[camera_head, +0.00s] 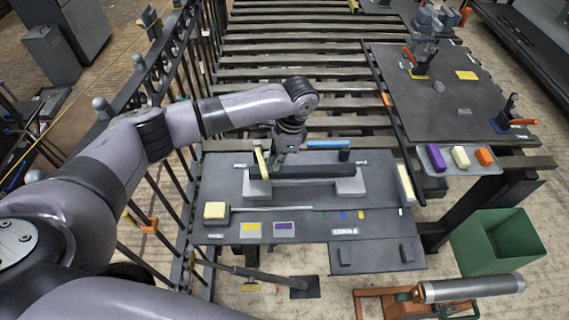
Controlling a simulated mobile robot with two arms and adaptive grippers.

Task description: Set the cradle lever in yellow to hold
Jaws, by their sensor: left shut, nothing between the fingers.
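The cradle (308,173) is a dark bar between two light grey blocks on a dark workbench (370,205). A yellow lever (260,162) stands up at its left end. A blue lever (325,144) lies nearly flat along its back right side. My left gripper (277,160) is shut and empty, pointing down just right of the yellow lever. I cannot tell whether it touches the lever. Small labels lie near both cradle ends, too small to read. My right gripper is out of view.
A yellow block (215,211) with a thin rod lies at the bench's front left. A tray (462,168) with purple, cream and orange blocks is at right, above a green bin (497,242). A railing (180,75) borders the left.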

